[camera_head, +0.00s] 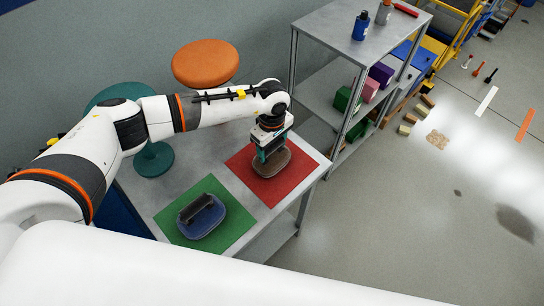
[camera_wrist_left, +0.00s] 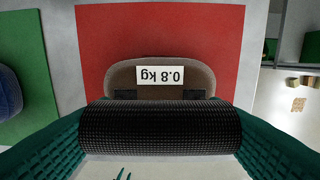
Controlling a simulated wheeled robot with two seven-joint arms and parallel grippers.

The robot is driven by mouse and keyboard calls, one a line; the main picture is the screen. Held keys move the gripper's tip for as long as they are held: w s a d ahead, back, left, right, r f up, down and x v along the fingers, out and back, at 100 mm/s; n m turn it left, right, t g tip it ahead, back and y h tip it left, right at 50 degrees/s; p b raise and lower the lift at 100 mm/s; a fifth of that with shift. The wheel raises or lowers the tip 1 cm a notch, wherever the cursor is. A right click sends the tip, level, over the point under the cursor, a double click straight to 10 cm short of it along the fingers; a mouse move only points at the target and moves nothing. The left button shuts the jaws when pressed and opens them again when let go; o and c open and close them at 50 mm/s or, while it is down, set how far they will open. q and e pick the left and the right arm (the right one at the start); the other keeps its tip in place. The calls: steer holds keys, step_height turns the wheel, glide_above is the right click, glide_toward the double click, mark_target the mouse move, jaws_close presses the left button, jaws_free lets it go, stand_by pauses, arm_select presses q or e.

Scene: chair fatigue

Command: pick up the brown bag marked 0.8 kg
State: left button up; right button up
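The brown bag (camera_head: 271,165) stands on the red mat (camera_head: 307,165) in the head view. Its white label reads 0.8 kg, upside down, in the left wrist view (camera_wrist_left: 162,75). A black ribbed handle (camera_wrist_left: 160,127) lies above the bag. My left gripper (camera_head: 262,153) is directly over the bag, with its teal fingers on either side of the handle. The fingers meet the visible ends of the handle, but I cannot tell whether they press on it. The fingers and wrist hide part of the bag in the head view. My right gripper is not in view.
A blue bag with a dark handle (camera_head: 204,217) stands on the green mat (camera_head: 237,223) beside the red one. A grey shelf unit (camera_head: 345,37) with boxes and bottles stands right of the table. An orange stool (camera_head: 205,62) is behind the table. The floor at right is mostly clear.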

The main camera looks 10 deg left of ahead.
arm_select(q)
jaws_close()
steer(key=shift+w+r, duration=0.1)
steer(key=shift+r, duration=0.1)
